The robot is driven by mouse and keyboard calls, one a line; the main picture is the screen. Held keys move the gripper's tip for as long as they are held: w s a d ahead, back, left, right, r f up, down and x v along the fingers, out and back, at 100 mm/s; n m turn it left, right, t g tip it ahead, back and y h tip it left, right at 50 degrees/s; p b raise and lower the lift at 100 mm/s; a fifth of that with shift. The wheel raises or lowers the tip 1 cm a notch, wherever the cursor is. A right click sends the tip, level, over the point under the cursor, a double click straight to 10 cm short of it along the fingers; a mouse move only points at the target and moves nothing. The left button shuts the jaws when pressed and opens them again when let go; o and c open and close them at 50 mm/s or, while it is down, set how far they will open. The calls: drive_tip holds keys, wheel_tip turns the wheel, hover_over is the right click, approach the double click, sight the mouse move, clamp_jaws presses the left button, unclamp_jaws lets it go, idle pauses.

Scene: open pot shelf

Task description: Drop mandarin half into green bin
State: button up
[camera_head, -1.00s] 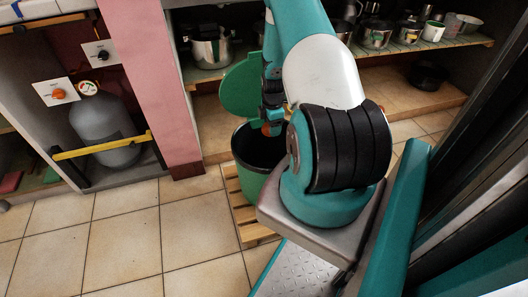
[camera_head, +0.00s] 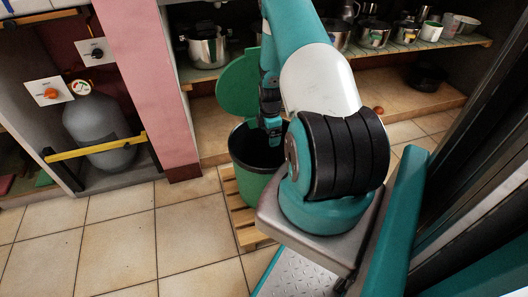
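My gripper (camera_head: 274,138) points down over the bin's dark mouth. No orange shows at its fingertips, so it looks empty and open, though the gap between the fingers is too small to see clearly. The mandarin half is not seen at the gripper. The inside of the bin is dark and partly hidden by my arm, so I cannot tell what lies in it.
The bin stands on a wooden slatted pallet (camera_head: 243,213). A small orange round thing (camera_head: 379,110) lies on the lower shelf board (camera_head: 398,84). Pots and cups line the upper shelf. A grey gas cylinder (camera_head: 98,132) stands behind a yellow bar at left. The tiled floor at left is clear.

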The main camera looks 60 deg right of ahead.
drive_tip(key=shift+r, duration=0.1)
wheel_tip(320, 180, up, 17)
drive_tip(key=p, duration=0.4)
drive_tip(key=shift+r+p, duration=0.15)
drive_tip(key=shift+p, duration=0.25)
